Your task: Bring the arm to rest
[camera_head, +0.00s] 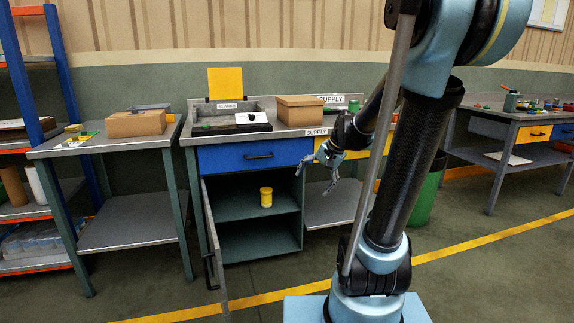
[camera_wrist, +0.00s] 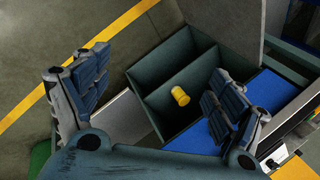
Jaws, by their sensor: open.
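My gripper (camera_head: 332,172) is open and empty, in the air in front of the right side of the supply bench. In the wrist view its two fingers (camera_wrist: 158,98) stand wide apart, with the cabinet seen between them. My arm is bent, with its upper parts at the right of the head view. A yellow cylinder (camera_head: 266,197) stands on the shelf inside the open cabinet (camera_head: 232,252), apart from my gripper. It also shows in the wrist view (camera_wrist: 180,95).
The cabinet door (camera_head: 216,255) stands open toward me. A blue drawer (camera_head: 255,155) above it is shut. A cardboard box (camera_head: 299,110) sits on the bench. A green bin (camera_head: 428,195) stands behind my arm. The floor at front left is clear.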

